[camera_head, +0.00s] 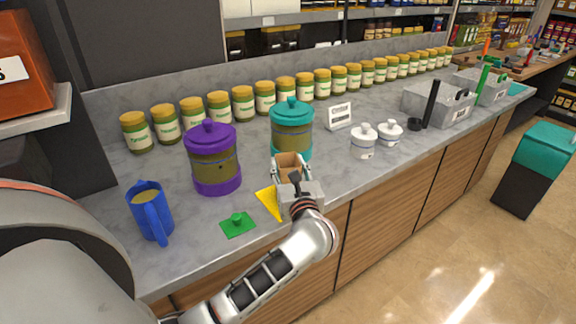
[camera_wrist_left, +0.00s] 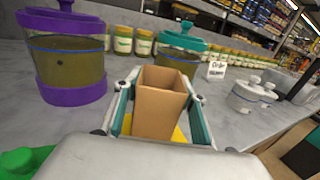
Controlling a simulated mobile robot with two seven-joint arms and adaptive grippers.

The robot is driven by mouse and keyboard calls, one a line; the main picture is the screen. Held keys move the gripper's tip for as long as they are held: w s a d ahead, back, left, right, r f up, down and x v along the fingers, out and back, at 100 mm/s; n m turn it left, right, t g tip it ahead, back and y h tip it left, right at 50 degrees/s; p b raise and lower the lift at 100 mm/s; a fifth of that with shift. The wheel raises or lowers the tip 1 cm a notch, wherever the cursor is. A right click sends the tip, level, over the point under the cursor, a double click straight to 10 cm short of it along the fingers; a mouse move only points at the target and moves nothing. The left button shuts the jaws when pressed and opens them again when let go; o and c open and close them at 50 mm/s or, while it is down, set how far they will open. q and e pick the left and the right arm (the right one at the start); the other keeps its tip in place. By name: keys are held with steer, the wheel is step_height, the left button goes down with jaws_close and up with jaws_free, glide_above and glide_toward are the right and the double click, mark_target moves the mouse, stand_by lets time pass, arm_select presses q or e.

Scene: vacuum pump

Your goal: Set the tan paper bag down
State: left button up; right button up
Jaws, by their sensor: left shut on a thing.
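The tan paper bag (camera_head: 288,160) is upright and open at the top, in front of the teal-lidded canister (camera_head: 291,118). It also shows large in the left wrist view (camera_wrist_left: 157,103). My left gripper (camera_head: 291,172) is shut on the bag, with one finger on each side of it. A yellow mat (camera_head: 268,202) lies on the grey counter (camera_head: 190,255) beside and partly beneath the gripper. Whether the bag's base touches the counter is hidden. My right gripper is in neither view.
A purple canister (camera_head: 214,160), a blue pitcher (camera_head: 150,212) and a green lid-like piece (camera_head: 237,224) stand to the left. Several jars (camera_head: 243,104) line the back. Two white pots (camera_head: 363,143) and a sign (camera_head: 339,116) are right. Counter between gripper and pots is clear.

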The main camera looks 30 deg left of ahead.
arm_select(q)
steer(key=shift+f, duration=0.2)
steer(key=o, duration=1.1)
steer(key=shift+r, duration=0.1)
